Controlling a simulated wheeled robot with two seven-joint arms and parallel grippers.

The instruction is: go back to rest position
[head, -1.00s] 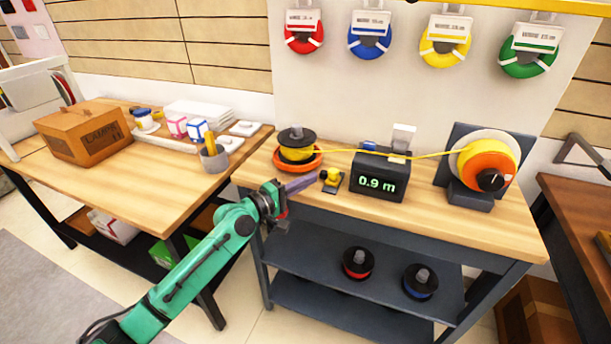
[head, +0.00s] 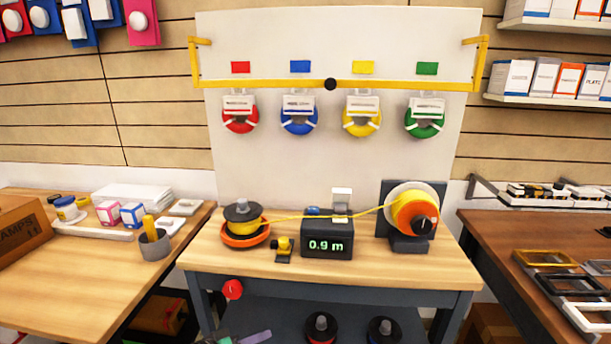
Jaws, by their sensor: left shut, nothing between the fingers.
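My left gripper (head: 254,338) shows only in part at the bottom edge of the head view, low in front of the wire bench (head: 375,267). Its grey-purple fingers are shut with nothing between them, and most of its arm is out of the picture. My right gripper is not in view. On the bench, a yellow wire runs from a spool in an orange dish (head: 240,241) over a black meter reading 0.9 m (head: 327,246) to an orange and yellow winder (head: 415,216).
A small black and yellow device (head: 284,248) sits by the meter. A red spool (head: 320,327) and a blue spool (head: 384,330) stand on the lower shelf. Side tables stand left (head: 75,280) and right (head: 500,240). Coloured wire coils hang behind, including a green one (head: 425,119).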

